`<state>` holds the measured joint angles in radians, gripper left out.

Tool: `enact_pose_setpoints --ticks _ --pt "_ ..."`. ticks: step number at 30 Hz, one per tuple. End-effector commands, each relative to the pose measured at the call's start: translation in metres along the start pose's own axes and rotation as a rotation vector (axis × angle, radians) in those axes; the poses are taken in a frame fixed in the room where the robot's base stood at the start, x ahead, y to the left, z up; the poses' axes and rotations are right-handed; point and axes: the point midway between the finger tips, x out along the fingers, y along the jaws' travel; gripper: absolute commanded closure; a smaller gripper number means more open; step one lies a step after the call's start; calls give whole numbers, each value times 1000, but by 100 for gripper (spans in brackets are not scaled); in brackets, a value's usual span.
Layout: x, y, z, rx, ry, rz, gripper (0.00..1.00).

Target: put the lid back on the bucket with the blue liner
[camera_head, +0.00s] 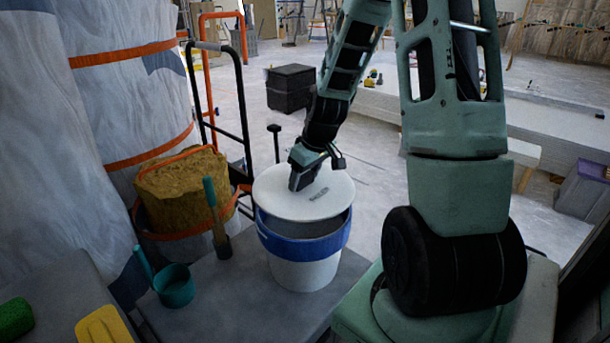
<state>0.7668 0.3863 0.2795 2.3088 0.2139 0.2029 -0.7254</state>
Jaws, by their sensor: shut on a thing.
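The bucket (300,273) is white with a blue liner (290,246) folded over its rim, and stands on a grey surface. The round white lid (275,200) is above the bucket, set toward the back, with a small dark mark on its top. Part of the bucket's grey inside shows below the lid's front edge. I cannot tell whether the lid touches the rim. My gripper (303,184) is shut on the lid, coming down from above near its middle; the fingertips and the part they hold are mostly hidden by the gripper body.
A teal pot (174,286) with a handle and an upright teal-handled tool (217,222) stand left of the bucket. A green sponge (15,318) and a yellow item (103,326) lie at lower left. A hand truck (243,125) stands behind. Floor beyond is mostly open.

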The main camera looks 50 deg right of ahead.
Motion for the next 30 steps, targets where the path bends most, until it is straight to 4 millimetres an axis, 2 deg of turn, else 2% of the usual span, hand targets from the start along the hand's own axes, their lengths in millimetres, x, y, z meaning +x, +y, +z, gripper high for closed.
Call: enact_pose_setpoints --ticks 1,6,15,30 --pt "8 0 3 0 0 0 62" --pt "24 0 8 0 0 0 62" --pt "46 0 14 0 0 0 62" --pt "48 0 15 0 0 0 62"
